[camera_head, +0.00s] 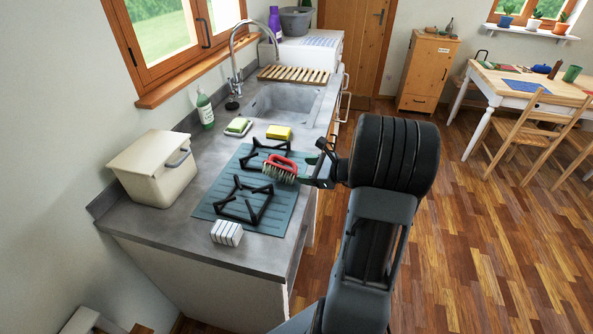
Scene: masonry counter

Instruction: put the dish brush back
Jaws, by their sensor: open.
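The dish brush (281,168), with a red back and pale bristles, is over the teal hob mat at the counter's right side. Its bristles point down toward the front. My gripper (309,170) is open at the brush's right end, with the fingers close to it. I cannot tell whether they touch the brush, or whether it rests on the hob. Any handle toward my gripper is hard to make out.
The teal hob (215,205) carries two black pan supports. A yellow sponge (279,132), a soap dish (238,126), a green bottle (205,110), a cream bin (150,170) and a striped block (227,232) stand around it. The sink (282,104) and wooden rack (293,75) lie beyond.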

